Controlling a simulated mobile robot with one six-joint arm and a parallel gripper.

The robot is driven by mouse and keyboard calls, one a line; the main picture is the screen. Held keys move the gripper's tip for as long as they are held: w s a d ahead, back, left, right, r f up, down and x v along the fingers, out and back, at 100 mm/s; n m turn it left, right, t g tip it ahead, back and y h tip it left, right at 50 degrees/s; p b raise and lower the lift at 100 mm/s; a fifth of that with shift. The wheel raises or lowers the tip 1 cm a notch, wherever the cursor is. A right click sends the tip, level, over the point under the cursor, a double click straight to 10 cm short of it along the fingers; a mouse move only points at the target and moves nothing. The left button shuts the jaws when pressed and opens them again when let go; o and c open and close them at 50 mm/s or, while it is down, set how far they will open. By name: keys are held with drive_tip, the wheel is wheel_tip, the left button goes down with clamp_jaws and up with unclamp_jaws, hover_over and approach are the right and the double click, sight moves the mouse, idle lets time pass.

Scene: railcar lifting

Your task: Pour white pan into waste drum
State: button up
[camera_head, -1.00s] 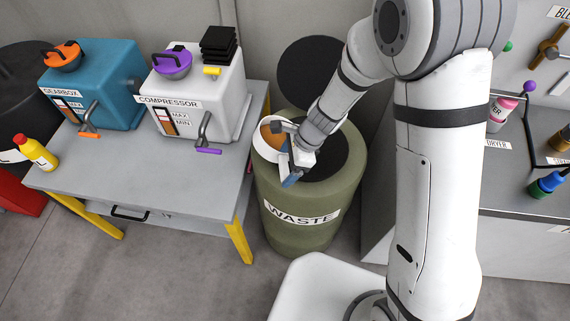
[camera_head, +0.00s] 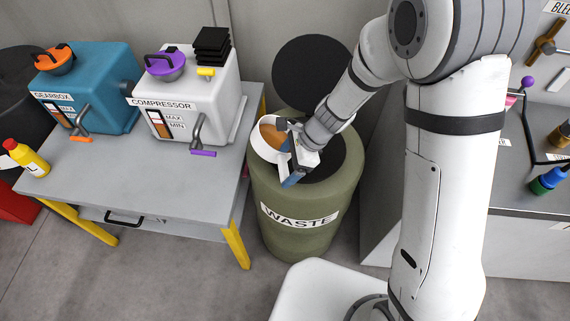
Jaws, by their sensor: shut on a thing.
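The white pan (camera_head: 262,150) is a round white vessel with orange-brown liquid inside. It is over the left part of the rim of the green waste drum (camera_head: 300,242), and its opening faces up toward the camera. My gripper (camera_head: 291,168) is shut on the white pan at its right side; the fingertips are partly hidden. The drum's dark round opening shows to the right of my gripper. The drum's black lid (camera_head: 311,72) stands up behind it. I cannot tell whether the pan touches the rim.
A grey table (camera_head: 110,182) with yellow legs stands left of the drum, bearing a blue gearbox (camera_head: 85,95), a white compressor (camera_head: 195,100) and a yellow bottle (camera_head: 27,158). A grey workbench (camera_head: 520,190) with bottles is at the right. Bare floor lies in front of the table.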

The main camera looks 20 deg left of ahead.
drive_tip(key=shift+w+d+r+g+y+b, duration=0.1)
drive_tip(key=shift+w+d+g+y+b, duration=0.1)
drive_tip(key=shift+d+y+b, duration=0.3)
drive_tip(key=shift+w+d+r+g+y+b, duration=0.1)
drive_tip(key=shift+w+y+b, duration=0.1)
drive_tip(key=shift+b, duration=0.5)
drive_tip(key=shift+w+d+g+y+b, duration=0.3)
drive_tip(key=shift+d+g+y+b, duration=0.35)
drive_tip(key=shift+y+b, duration=1)
drive_tip(key=shift+w+d+f+g+y+b, duration=0.2)
drive_tip(key=shift+d+g+y+b, duration=0.35)
drive_tip(key=shift+b, duration=1.2)
drive_tip(key=shift+w+d+f+g+y+b, duration=0.15)
drive_tip(key=shift+w+d+g+y+b, duration=0.15)
drive_tip(key=shift+y+b, duration=0.35)
drive_tip(key=shift+w+d+f+g+y+b, duration=0.15)
drive_tip(key=shift+d+g+y+b, duration=0.25)
drive_tip(key=shift+y+b, duration=0.25)
wheel_tip(320, 180, up, 3)
drive_tip(key=t+h+p, duration=0.1)
drive_tip(key=h+p, duration=0.2)
drive_tip(key=p, duration=0.2)
drive_tip(key=t+h+p, duration=0.2)
drive_tip(key=h+p, duration=0.1)
drive_tip(key=p, duration=0.2)
drive_tip(key=shift+r+p, duration=0.1)
drive_tip(key=shift+p, duration=0.25)
